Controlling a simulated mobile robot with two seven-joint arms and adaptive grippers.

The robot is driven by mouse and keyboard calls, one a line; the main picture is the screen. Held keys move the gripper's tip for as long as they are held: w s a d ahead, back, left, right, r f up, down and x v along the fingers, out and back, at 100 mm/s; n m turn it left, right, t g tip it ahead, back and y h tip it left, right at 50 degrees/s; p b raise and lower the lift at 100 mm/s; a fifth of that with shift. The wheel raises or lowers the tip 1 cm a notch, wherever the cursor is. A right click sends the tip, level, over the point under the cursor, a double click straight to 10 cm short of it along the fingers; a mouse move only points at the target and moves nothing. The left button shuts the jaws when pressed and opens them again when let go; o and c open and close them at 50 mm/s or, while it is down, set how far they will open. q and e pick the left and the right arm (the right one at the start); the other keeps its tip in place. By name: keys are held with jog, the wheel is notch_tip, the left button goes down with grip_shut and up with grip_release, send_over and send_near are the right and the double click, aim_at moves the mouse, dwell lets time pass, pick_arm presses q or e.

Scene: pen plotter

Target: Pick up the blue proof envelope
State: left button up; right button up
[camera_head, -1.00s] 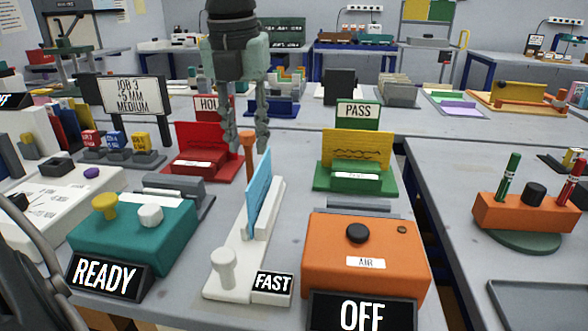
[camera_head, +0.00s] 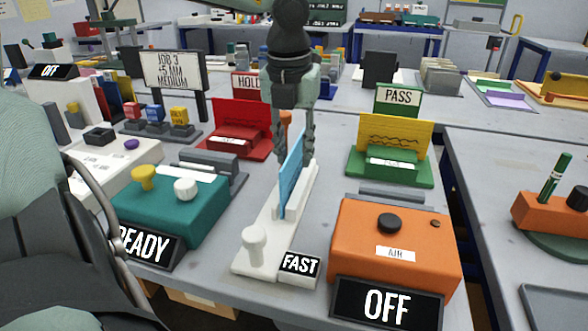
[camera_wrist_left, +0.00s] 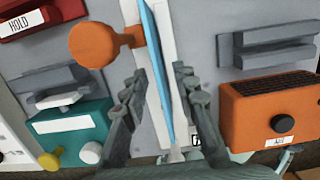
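The blue proof envelope (camera_head: 290,180) stands upright, edge-on, in the slot of a white holder (camera_head: 264,236) in the middle of the bench. My left gripper (camera_head: 294,150) points down over the envelope's upper part. In the left wrist view its fingers (camera_wrist_left: 160,75) are apart, with the envelope (camera_wrist_left: 163,50) running between them. The envelope looks nearer the finger on the picture's right; I cannot tell whether they touch. My right gripper is not in view.
A teal READY box (camera_head: 170,210) stands left of the holder and an orange box (camera_head: 395,243) right of it. An orange round-headed post (camera_wrist_left: 95,45) is close behind the gripper. Red HOLD (camera_head: 238,125) and green PASS (camera_head: 390,165) stands are farther back.

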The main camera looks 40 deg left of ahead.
pick_arm(q)
grip_shut()
jog(key=shift+r, duration=0.1)
notch_tip(320, 180, up, 18)
dwell(0.6)
